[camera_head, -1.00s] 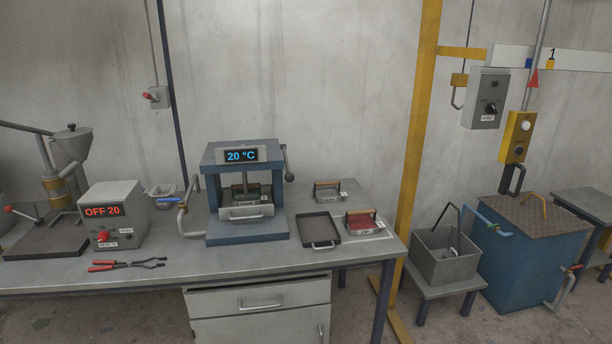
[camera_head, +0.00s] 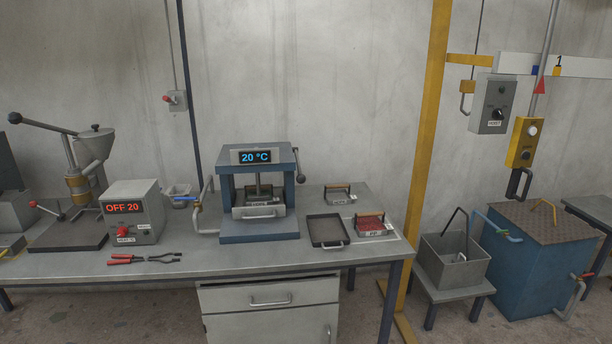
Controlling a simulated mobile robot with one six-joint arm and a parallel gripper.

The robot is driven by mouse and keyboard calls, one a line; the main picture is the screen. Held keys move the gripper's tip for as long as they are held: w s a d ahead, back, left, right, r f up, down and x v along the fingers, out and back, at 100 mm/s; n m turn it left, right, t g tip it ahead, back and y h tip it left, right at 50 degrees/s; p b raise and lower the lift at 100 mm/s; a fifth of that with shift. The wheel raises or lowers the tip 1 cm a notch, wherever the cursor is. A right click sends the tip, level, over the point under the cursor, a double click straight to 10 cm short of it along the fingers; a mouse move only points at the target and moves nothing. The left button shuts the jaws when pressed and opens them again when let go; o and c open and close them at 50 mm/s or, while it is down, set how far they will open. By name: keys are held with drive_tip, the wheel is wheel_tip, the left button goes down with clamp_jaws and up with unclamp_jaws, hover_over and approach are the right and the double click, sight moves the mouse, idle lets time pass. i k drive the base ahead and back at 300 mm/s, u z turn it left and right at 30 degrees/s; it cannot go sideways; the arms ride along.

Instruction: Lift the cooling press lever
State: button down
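The cooling press (camera_head: 259,229) is a blue frame on the bench with a display reading 20 °C. A dark lever with a round knob (camera_head: 300,177) hangs down at the right side of its top; the knob is at the lower end. A grey mold with a handle (camera_head: 259,212) sits inside the press. A pipe with a blue-handled valve (camera_head: 197,208) stands at its left. My gripper is not in view.
A yellow post (camera_head: 427,150) stands right of the bench.

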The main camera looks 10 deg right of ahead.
sight(301, 178)
drive_tip(key=u, duration=0.1)
drive_tip(key=i, duration=0.95)
drive_tip(key=z, duration=0.1)
